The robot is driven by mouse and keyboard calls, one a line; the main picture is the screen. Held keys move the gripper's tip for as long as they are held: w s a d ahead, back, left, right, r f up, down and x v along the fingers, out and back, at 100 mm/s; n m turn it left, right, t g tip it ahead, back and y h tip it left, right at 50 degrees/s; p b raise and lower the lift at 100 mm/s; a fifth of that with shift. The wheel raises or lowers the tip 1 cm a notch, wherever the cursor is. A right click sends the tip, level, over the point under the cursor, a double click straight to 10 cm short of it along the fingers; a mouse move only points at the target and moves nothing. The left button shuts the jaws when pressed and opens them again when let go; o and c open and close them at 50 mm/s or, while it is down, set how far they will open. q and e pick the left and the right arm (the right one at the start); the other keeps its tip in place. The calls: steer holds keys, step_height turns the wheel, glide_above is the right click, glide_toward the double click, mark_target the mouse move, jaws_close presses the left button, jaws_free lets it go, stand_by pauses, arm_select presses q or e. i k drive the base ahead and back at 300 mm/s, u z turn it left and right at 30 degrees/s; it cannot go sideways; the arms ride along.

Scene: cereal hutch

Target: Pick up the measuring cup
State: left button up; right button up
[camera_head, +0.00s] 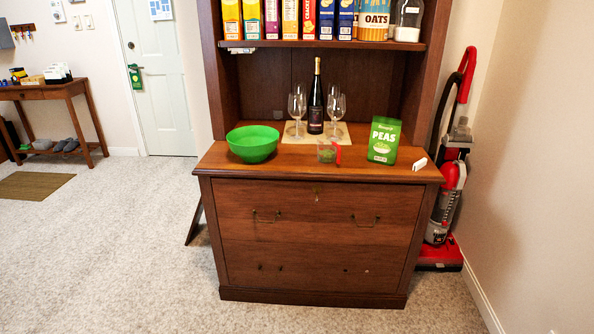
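A small clear measuring cup (326,153) with a red handle on its right side stands on the wooden hutch counter (300,166), near the front and middle. It seems to hold something green, too small to make out. It stands between a green bowl (252,144) on the left and a green peas bag (383,140) on the right, apart from both. Neither of my grippers shows in the head view.
Behind the cup, a dark wine bottle (315,98) and several wine glasses (297,106) stand on a beige mat (344,128). A white item (420,164) lies at the counter's right end. A red vacuum (447,190) stands right of the hutch. The carpet (120,260) in front is clear.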

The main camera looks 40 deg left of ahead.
mark_target(328, 145)
steer(key=u, duration=0.15)
steer(key=i, duration=1.8)
steer(key=u, duration=3.25)
steer(key=k, duration=0.15)
steer(key=z, duration=1.75)
